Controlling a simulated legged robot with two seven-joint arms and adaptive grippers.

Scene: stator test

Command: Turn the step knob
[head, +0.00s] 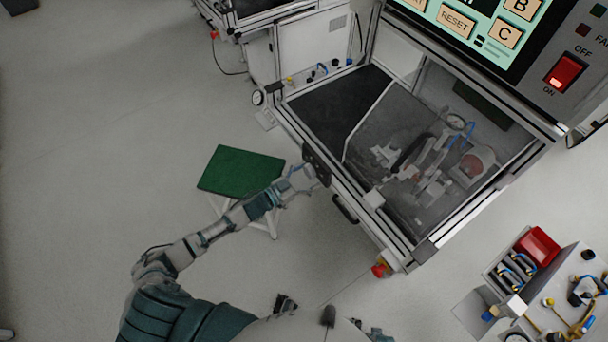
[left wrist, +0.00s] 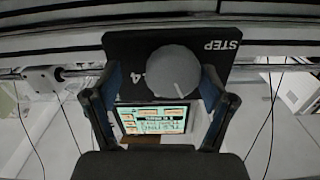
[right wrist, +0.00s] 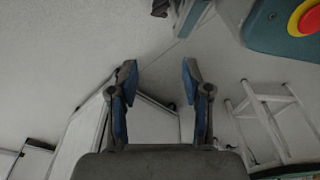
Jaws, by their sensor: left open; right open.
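The step knob (left wrist: 172,72) is a round grey knob with a white pointer line. It sits on a black panel (left wrist: 130,45) marked STEP in the left wrist view. My left gripper (left wrist: 160,82) is open, with one finger on each side of the knob; I cannot tell whether they touch it. In the head view my left gripper (head: 303,178) is at the front edge of the test bench, by the small black panel (head: 316,163), and the knob is not clear there. My right gripper (right wrist: 159,78) is open and empty, away from the knob.
The test bench (head: 408,255) has a clear guard over its fixtures and a red button (head: 381,269) at its front corner. A green-topped stool (head: 240,168) stands left of it. A parts table (head: 470,312) with a red bin (head: 538,246) is at lower right.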

